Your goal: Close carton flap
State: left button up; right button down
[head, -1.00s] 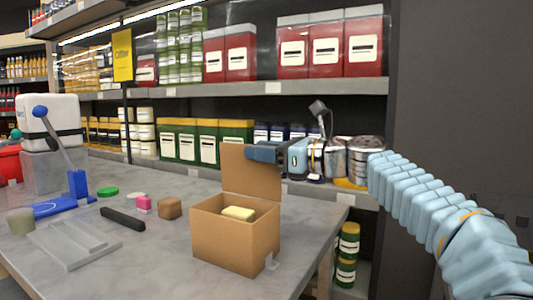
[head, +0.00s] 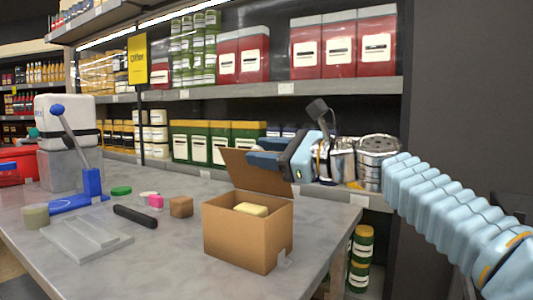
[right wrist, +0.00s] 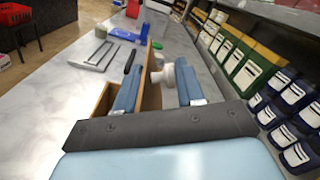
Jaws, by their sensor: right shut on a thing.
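The brown carton (head: 238,236) stands open on the grey table with a pale yellow block (head: 251,209) inside. Its flap (head: 250,174) stands up from the far edge and leans; the direction of lean is hard to tell. My right gripper (head: 256,160) is at the flap's top edge and covers its upper right part. In the right wrist view the flap (right wrist: 151,78) stands between the two fingers of my right gripper (right wrist: 158,72), which is shut on it. My left gripper is not in view.
A small brown cube (head: 181,206), a black bar (head: 134,216) and a grey tray (head: 88,238) lie left of the carton. A blue lever device (head: 92,184) stands farther left. Loaded shelves (head: 290,88) with metal cans (head: 378,150) rise behind the table.

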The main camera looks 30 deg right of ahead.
jog(key=c, duration=0.8)
grip_release()
jog(key=shift+s+d, duration=0.1)
jog(key=b+v, duration=0.1)
jog(key=v, duration=1.2)
jog(key=shift+s+d, duration=0.2)
